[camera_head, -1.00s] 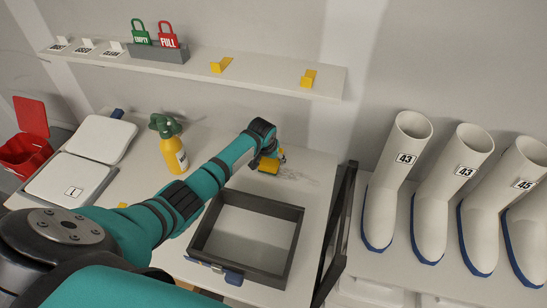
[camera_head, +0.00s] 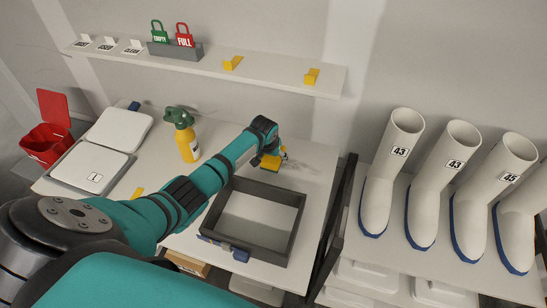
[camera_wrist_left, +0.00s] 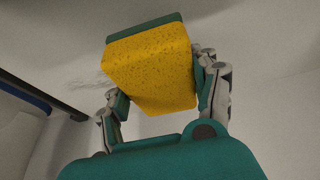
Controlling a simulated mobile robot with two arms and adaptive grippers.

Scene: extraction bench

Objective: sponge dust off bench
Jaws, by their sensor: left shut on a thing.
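A yellow sponge with a green layer (camera_wrist_left: 150,68) is held between the fingers of my left gripper (camera_wrist_left: 165,95) in the left wrist view. In the head view the sponge (camera_head: 270,161) shows at the end of my left arm, behind the dark frame. Whether it touches the bench cannot be told. My left gripper (camera_head: 272,150) is shut on it. Dark, hair-like dust (camera_head: 293,169) lies on the white bench (camera_head: 318,180) just right of the sponge. The dust (camera_wrist_left: 92,80) also shows left of the sponge in the wrist view. My right gripper is not in view.
A dark open frame or tray (camera_head: 287,187) stands in front of the sponge. A yellow spray bottle (camera_head: 188,145), a scale (camera_head: 95,168) and a red bin (camera_head: 48,145) are to the left. White boots (camera_head: 380,180) stand to the right, and a shelf (camera_head: 290,82) hangs above.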

